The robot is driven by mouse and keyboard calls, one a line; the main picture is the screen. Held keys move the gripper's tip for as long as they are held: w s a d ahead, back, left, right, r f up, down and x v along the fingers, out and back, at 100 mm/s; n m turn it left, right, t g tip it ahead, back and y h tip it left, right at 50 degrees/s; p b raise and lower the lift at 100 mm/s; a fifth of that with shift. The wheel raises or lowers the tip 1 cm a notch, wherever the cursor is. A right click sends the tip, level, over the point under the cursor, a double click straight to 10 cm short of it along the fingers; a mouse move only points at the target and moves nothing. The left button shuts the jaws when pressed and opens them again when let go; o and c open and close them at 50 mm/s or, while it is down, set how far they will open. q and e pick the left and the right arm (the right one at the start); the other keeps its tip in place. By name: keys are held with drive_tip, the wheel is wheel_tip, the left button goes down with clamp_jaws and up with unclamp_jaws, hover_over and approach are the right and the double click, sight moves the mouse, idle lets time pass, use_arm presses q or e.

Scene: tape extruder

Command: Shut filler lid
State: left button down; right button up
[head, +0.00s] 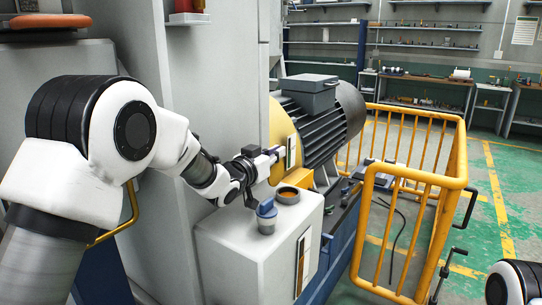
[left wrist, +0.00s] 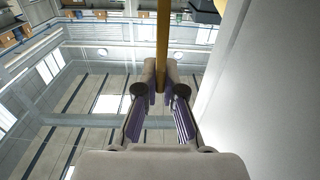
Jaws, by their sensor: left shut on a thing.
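A white tank (head: 250,245) stands below my left arm in the head view. I cannot tell whether this piece is the filler lid; no lid shows clearly. My right gripper is out of view.
A grey motor (head: 335,118) with a yellow end is just beyond the left gripper. A yellow railing (head: 415,190) stands to the right. A tall grey cabinet wall (head: 215,110) is close behind the left arm. Green floor (head: 510,190) is open at far right.

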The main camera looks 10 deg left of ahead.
use_arm(q)
drive_tip(key=shift+s+d+f+m+b, duration=0.1)
drive_tip(key=shift+s+d+m+b, duration=0.1)
drive_tip(key=shift+d+m, duration=0.3)
drive_tip(key=shift+s+d+m+b, duration=0.1)
drive_tip(key=shift+s+d+m, duration=0.05)
drive_tip(key=shift+d+m, duration=0.3)
drive_tip(key=shift+s+d+f, duration=0.15)
drive_tip(key=shift+d, duration=0.25)
drive_tip(key=shift+s+d+f, duration=0.15)
drive_tip(key=shift+d, duration=0.25)
drive_tip(key=c, duration=1.3)
unclamp_jaws()
drive_tip(key=shift+d, duration=0.1)
drive_tip(key=v, duration=1.2)
